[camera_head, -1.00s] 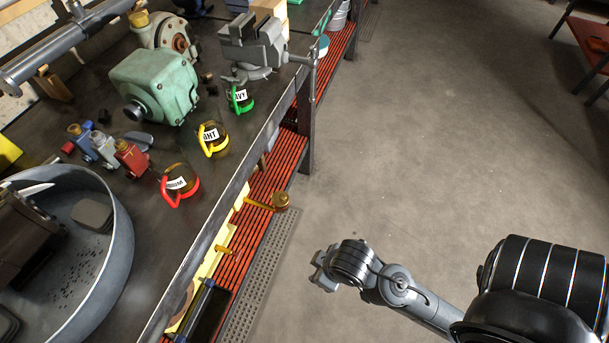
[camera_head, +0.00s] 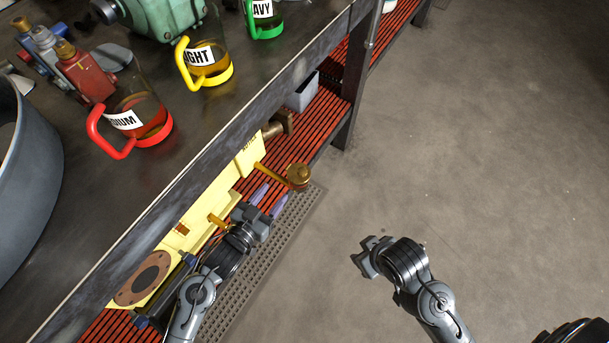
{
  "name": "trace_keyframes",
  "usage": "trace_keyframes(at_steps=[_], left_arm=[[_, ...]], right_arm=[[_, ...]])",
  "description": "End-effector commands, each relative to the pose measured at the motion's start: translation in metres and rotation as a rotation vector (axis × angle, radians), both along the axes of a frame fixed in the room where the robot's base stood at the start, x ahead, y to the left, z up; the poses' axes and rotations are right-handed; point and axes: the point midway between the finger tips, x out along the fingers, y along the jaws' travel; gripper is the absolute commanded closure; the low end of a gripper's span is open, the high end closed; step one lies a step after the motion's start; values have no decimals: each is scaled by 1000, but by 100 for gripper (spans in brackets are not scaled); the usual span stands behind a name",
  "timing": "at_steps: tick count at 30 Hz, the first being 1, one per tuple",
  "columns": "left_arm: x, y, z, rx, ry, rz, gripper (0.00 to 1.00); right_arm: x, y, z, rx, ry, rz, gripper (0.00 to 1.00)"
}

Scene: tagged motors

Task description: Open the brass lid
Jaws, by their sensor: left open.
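The brass cup with its round brass lid (camera_head: 298,173) sits at the end of a brass pipe (camera_head: 270,176) that sticks out from a yellow machine (camera_head: 222,188) under the bench. The lid looks shut. My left gripper (camera_head: 269,200) is open and empty. My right gripper (camera_head: 366,257) is out over the bare floor, away from the machine. Whether its jaws are open or shut is unclear.
A second brass fitting (camera_head: 217,221) is beside my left wrist. The bench edge (camera_head: 215,160) overhangs the red slatted shelf (camera_head: 325,107). Jugs with red (camera_head: 128,130), yellow (camera_head: 206,65) and green (camera_head: 264,22) handles stand on the bench. The floor at right is clear.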

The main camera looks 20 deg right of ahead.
Motion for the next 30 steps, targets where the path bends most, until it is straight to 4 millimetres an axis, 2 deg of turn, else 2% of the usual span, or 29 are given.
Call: trace_keyframes(at_steps=[3,7,13,17,20,30], left_arm=[[8,-14,0,-69,-55,-167,49],[11,-12,-1,-130,-66,-307,49],[15,-1,0,-182,-57,-420,49],[16,-3,0,-196,-52,-445,49],[18,-12,-1,-199,-52,-449,49],[28,-64,-2,-198,-54,-447,49]], right_arm=[[-1,1,-2,3,2,0,57],[-1,1,-1,2,2,-2,57],[0,0,-1,1,-1,-2,57],[0,-1,-4,-1,-1,-2,57],[0,-1,-10,-2,0,-1,57],[0,-2,-36,-6,0,2,57]])
